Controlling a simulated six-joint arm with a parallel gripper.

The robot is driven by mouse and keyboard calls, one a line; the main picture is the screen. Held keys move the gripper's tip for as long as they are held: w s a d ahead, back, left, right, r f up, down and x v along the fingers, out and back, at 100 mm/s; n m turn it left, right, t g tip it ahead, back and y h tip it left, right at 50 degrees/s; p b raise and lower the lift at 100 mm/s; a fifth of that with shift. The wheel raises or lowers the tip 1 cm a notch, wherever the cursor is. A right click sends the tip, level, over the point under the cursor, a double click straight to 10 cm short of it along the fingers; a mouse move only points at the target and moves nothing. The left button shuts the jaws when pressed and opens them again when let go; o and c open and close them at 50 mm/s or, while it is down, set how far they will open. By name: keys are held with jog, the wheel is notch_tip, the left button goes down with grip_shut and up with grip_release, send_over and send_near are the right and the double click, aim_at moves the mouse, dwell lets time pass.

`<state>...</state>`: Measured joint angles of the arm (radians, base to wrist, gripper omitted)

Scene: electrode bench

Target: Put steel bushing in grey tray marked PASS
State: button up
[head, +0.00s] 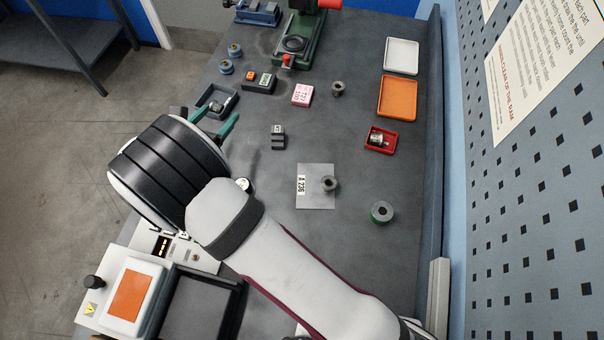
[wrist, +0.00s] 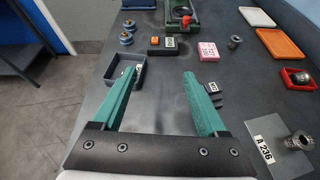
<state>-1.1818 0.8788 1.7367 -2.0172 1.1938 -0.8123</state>
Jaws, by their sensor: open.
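My gripper (head: 216,112) is open, its two green fingers apart with nothing between them; they also show in the wrist view (wrist: 160,74). In the wrist view the tray (wrist: 110,77) is partly behind the left finger. A grey flanged bushing (head: 330,184) stands on a plate labelled A 236 (head: 316,201). A similar grey bushing (head: 338,88) stands farther back. I cannot tell which is the steel one.
A red tray (head: 369,146) holds a metal part. Orange (head: 397,113) and white (head: 401,70) trays lie at right. A green-ringed cylinder (head: 382,213), slotted dark block (head: 278,142), pink block (head: 302,95) and green press (head: 300,40) stand around. The middle bench has free room.

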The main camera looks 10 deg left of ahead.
jog(key=w+d+r+m+g+h, duration=0.15)
jog(key=d+r+m+h, duration=0.35)
jog(key=d, duration=0.6)
jog(key=w+d+r+m+g+h, duration=0.1)
jog(key=d+r+m+g, duration=0.2)
jog(key=d+m, duration=0.65)
jog(key=s+d+r+m+g+h, duration=0.15)
jog(key=s+d+m+g, duration=0.35)
jog(key=d, duration=0.8)
jog(key=s+d+r+m+g+y, duration=0.1)
jog(key=s+d+m+g+y, duration=0.15)
jog(key=s+d+m, duration=0.45)
jog(key=s+a+m+y, duration=0.2)
jog(key=s+m+y, duration=0.1)
jog(key=s+m, duration=0.4)
jog(key=s+a+m+g+y, duration=0.1)
jog(key=s+a+m+y, duration=0.2)
jog(key=s+m, duration=0.4)
jog(key=shift+a+r+y, duration=0.15)
jog(key=shift+y, duration=0.25)
